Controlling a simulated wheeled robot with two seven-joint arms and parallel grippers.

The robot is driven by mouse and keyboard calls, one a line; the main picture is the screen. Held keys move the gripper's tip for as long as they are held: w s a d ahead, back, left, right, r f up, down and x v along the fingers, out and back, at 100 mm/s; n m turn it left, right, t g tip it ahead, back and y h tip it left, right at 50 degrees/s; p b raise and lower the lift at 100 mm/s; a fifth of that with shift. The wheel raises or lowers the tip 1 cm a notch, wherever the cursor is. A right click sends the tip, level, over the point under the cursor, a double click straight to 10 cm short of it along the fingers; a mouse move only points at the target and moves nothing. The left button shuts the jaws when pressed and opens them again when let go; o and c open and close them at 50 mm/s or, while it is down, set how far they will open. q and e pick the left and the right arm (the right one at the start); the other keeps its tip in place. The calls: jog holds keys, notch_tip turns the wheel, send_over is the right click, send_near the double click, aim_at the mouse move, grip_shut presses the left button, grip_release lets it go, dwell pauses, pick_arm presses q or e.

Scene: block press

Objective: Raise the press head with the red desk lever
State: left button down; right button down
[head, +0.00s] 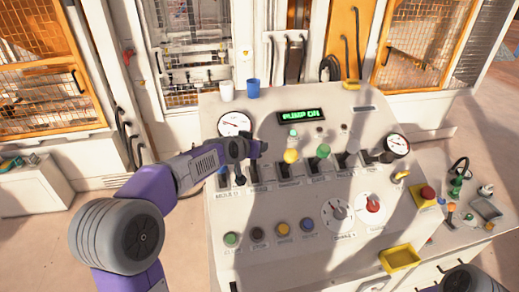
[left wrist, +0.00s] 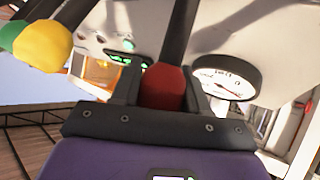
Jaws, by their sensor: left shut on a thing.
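My left gripper (head: 258,148) reaches in from the left over the upper left part of the grey control desk (head: 270,215). In the left wrist view its fingers (left wrist: 165,92) are shut around the red knob (left wrist: 163,86) of a dark lever (left wrist: 178,35). In the head view the gripper hides this knob. The yellow lever knob (head: 291,156) and green lever knob (head: 323,150) stand to its right. The display (head: 301,115) reads PUMP ON in green. I cannot make out the press head clearly. My right gripper is not in view.
A round gauge (head: 235,124) sits behind the gripper. A white cup (head: 226,90) and blue cup (head: 253,88) stand at the desk's back edge.

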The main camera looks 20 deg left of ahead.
pick_arm(q)
jog(key=shift+a, duration=0.1)
jog(key=c, duration=0.6)
grip_release()
jog(key=shift+w, duration=0.2)
jog(key=shift+s, duration=0.1)
jog(key=shift+p+v, duration=0.35)
jog(key=shift+v, duration=3.4)
